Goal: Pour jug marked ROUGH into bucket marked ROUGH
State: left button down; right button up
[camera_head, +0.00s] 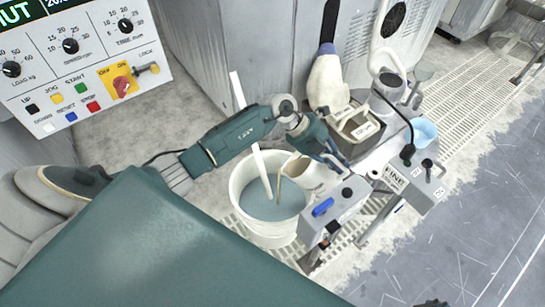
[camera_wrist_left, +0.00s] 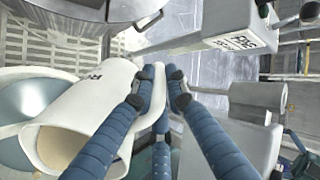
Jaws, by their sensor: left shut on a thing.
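A cream jug (camera_head: 312,172) is tilted on its side, its mouth to the left over a white bucket (camera_head: 240,206) of grey-blue liquid. In the left wrist view the jug (camera_wrist_left: 85,115) shows a label of which only an "R" reads, and a tan interior. My left gripper (camera_head: 334,158) is shut on the jug's handle; its blue fingers (camera_wrist_left: 160,88) close around it in the wrist view. I cannot tell whether liquid is flowing. The bucket (camera_wrist_left: 60,75) lies left of the jug there; no marking on it is readable. My right gripper is not in view.
A white stick (camera_head: 262,170) stands in the bucket. A grey box (camera_head: 338,212) with a blue handle stands beside the jug, and a FINE sign (camera_head: 394,178) is right of it. A metal jug (camera_head: 386,95), tan container (camera_head: 355,128) and blue cup (camera_head: 424,131) stand behind.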

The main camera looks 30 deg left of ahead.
pick_arm(q)
jog(key=shift+a+h+b, duration=0.25)
jog(key=shift+h+b, duration=0.05)
jog(key=shift+b, duration=0.75)
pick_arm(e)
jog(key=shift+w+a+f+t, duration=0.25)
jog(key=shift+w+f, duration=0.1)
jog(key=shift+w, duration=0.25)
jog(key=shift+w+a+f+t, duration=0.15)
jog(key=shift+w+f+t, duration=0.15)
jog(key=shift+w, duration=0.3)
pick_arm(q)
jog(key=shift+t, duration=0.3)
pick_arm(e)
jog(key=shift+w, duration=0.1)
